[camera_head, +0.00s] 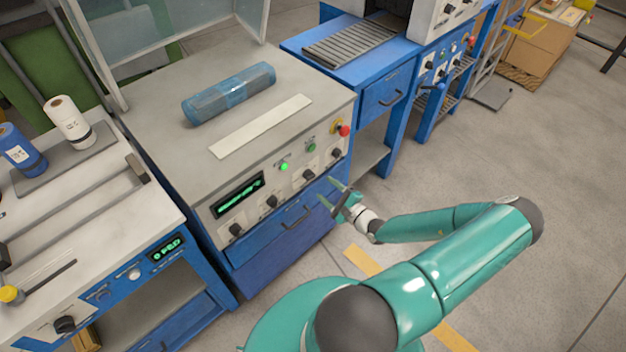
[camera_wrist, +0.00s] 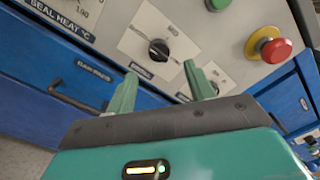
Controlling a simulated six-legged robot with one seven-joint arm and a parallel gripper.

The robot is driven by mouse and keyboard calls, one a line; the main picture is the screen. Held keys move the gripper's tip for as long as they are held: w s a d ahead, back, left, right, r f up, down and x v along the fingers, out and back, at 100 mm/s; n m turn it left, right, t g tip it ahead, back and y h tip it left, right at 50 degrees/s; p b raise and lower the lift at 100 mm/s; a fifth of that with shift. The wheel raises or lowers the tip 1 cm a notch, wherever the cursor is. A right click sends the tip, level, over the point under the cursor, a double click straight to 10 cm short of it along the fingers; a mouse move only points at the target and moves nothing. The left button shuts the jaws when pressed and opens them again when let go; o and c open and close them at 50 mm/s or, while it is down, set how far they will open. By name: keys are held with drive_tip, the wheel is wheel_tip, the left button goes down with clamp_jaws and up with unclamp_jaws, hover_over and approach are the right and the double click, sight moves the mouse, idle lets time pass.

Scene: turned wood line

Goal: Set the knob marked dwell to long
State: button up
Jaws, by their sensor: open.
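In the wrist view a black knob (camera_wrist: 158,50) sits on a pale plate of the machine's front panel. My gripper (camera_head: 331,193) is open and empty in front of the panel's lower right part. In the wrist view its fingers (camera_wrist: 160,80) are spread below the knob, apart from it.
A SEAL HEAT plate (camera_wrist: 62,22) lies left of the knob. A red button (camera_wrist: 275,48) and a green button (camera_wrist: 217,4) are to its right. Below is a blue drawer with a handle (camera_head: 298,218). A blue roll (camera_head: 229,93) lies on the machine top.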

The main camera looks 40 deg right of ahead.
sight(309, 176)
drive_tip(key=w, duration=0.7)
drive_tip(key=shift+a, duration=0.15)
drive_tip(key=shift+c, duration=0.2)
drive_tip(key=c, duration=0.9)
